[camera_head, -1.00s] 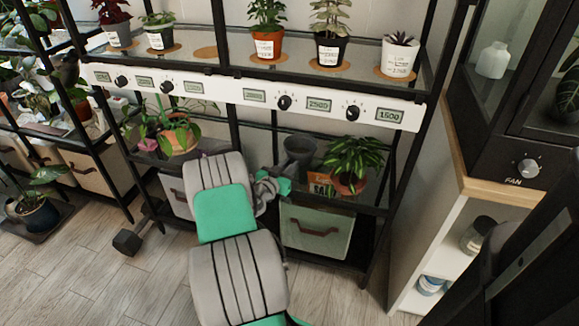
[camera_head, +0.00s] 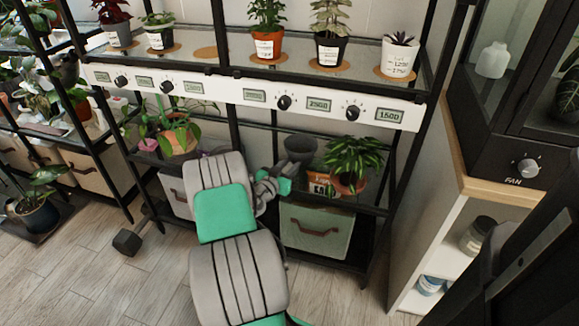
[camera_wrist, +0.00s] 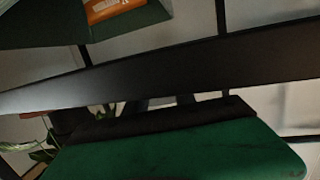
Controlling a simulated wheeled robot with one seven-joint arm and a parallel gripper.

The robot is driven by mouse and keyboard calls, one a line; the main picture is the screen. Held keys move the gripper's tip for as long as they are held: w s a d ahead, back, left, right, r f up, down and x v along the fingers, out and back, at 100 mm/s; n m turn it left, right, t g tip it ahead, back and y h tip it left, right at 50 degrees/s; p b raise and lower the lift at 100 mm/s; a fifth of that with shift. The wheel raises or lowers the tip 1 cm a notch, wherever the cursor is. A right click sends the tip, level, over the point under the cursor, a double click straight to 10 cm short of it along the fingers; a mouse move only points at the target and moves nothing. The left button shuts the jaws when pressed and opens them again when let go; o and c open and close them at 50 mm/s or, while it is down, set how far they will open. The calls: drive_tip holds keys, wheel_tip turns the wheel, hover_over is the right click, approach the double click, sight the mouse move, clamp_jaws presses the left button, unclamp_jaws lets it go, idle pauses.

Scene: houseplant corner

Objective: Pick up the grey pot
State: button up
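The grey pot (camera_head: 299,148) stands upright and empty-looking on the lower glass shelf, left of a leafy plant in a terracotta pot. My gripper (camera_head: 284,185), grey and green, is at the front edge of that shelf, just below and in front of the grey pot, apart from it in the picture. Its fingers are too small there to tell open from shut. In the wrist view a green surface, likely part of my gripper, fills the bottom, and I cannot identify the grey pot there.
An orange packet (camera_head: 321,184) and the terracotta-potted plant (camera_head: 349,165) stand close on the right. The upper shelf with its white dial panel (camera_head: 230,91) hangs above. A green fabric bin (camera_head: 317,230) is below. A dark bar (camera_wrist: 160,75) crosses the wrist view.

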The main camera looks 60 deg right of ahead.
drive_tip(key=o, duration=1.5)
drive_tip(key=shift+a, duration=0.1)
